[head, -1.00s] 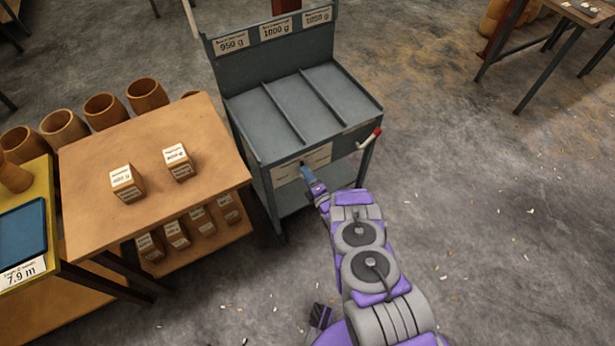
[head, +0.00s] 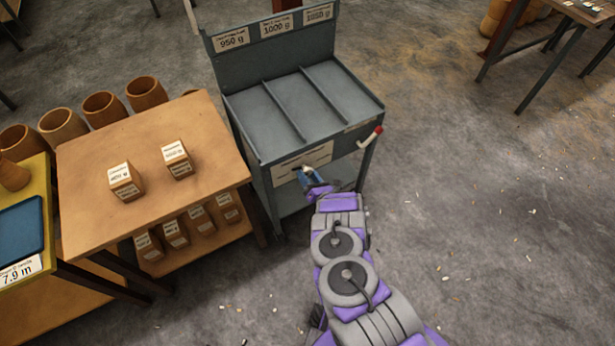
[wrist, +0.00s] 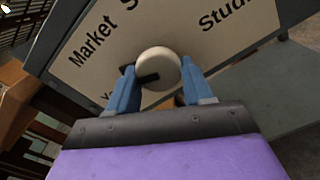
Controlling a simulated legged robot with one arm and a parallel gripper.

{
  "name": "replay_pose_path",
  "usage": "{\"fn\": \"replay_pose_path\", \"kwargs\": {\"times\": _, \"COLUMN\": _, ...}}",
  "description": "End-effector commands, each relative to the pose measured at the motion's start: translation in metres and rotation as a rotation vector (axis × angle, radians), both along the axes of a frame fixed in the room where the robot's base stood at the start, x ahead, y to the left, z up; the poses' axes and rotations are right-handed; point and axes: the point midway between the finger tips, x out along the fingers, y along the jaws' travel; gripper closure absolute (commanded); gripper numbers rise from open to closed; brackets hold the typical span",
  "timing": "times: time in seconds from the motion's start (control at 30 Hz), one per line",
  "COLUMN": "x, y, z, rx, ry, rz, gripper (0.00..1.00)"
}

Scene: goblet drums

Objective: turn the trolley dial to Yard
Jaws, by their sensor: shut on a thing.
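The grey trolley (head: 268,130) stands in the middle of the head view, a pale label plate on its front. The dial is a round cream knob (wrist: 158,65) on that plate in the wrist view. A dark mark on the knob's face runs toward the lower left. The words Market and, partly cut off, Studio show on the plate (wrist: 105,60); a word starting with Y at the lower left is mostly hidden by a finger. My gripper (wrist: 159,72) is shut on the knob, one blue finger on each side. In the head view my gripper (head: 309,177) covers most of the dial.
The floor on the right (head: 470,200) is open.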

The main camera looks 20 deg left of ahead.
Motion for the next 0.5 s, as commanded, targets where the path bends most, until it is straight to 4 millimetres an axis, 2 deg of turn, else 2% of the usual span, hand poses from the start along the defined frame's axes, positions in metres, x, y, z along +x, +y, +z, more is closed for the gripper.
{"fn": "replay_pose_path", "kwargs": {"times": 0.03, "x": -0.0023, "y": 0.0001, "z": -0.0044, "rx": -0.034, "ry": -0.026, "rz": 0.003, "gripper": 0.8}}
{"fn": "replay_pose_path", "kwargs": {"times": 0.5, "x": 0.0001, "y": -0.0026, "z": -0.0027, "rx": -0.263, "ry": -0.3, "rz": 0.001, "gripper": 0.8}}
